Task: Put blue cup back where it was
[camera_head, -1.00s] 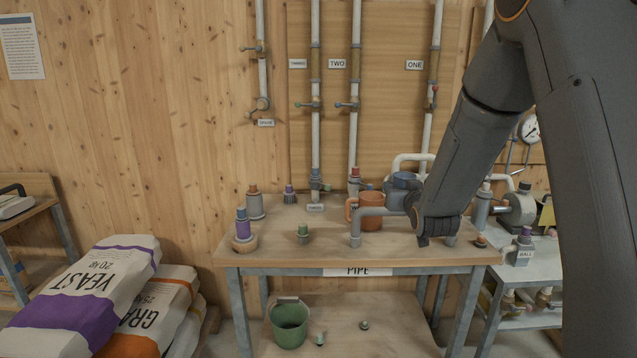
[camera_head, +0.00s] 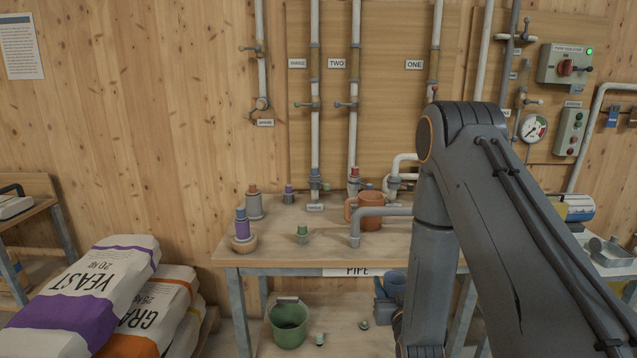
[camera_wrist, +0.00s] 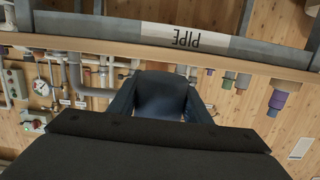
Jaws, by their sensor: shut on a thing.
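The blue cup (camera_head: 394,283) is in front of the lower shelf, below the tabletop of the pipe bench, partly hidden behind my arm. In the wrist view the blue cup (camera_wrist: 160,92) fills the space just ahead of my gripper (camera_wrist: 160,122), which is shut on it. The bench's PIPE label shows upside down above the cup there. Whether the cup touches the shelf cannot be told. My fingers are mostly hidden in the head view.
The pipe bench's tabletop (camera_head: 275,250) holds an orange mug (camera_head: 370,208), a grey bent pipe (camera_head: 380,212) and several capped fittings. A green bucket (camera_head: 289,325) and small green-topped pieces stand on the lower shelf (camera_head: 340,345). Feed sacks (camera_head: 95,290) lie at left.

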